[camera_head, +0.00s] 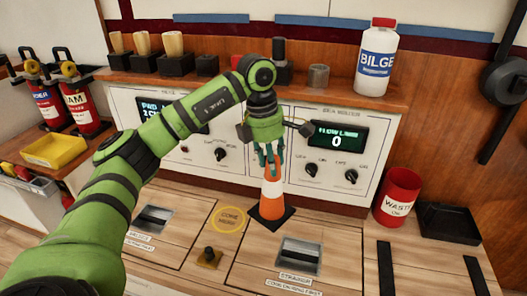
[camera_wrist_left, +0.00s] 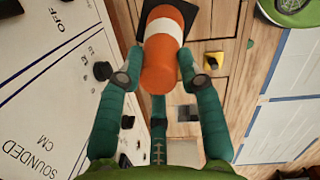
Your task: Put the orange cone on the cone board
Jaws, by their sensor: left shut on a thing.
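The orange cone (camera_head: 271,200) has a white band and a square black base. It is right of a yellow ring marking (camera_head: 229,219) with small lettering on the wooden counter. I cannot tell whether its base touches the counter. My left gripper (camera_head: 269,160) comes down from above with its teal fingers shut around the cone's top. In the left wrist view the cone (camera_wrist_left: 164,50) sits between the fingertips of my left gripper (camera_wrist_left: 163,80). My right gripper is not in view.
A red waste bin (camera_head: 398,197) and a black tray (camera_head: 449,224) stand to the right. A control panel (camera_head: 290,137) rises behind the cone. A small knob (camera_head: 209,255) and recessed hatch handles (camera_head: 300,256) are in front. A yellow tray (camera_head: 55,151) is at left.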

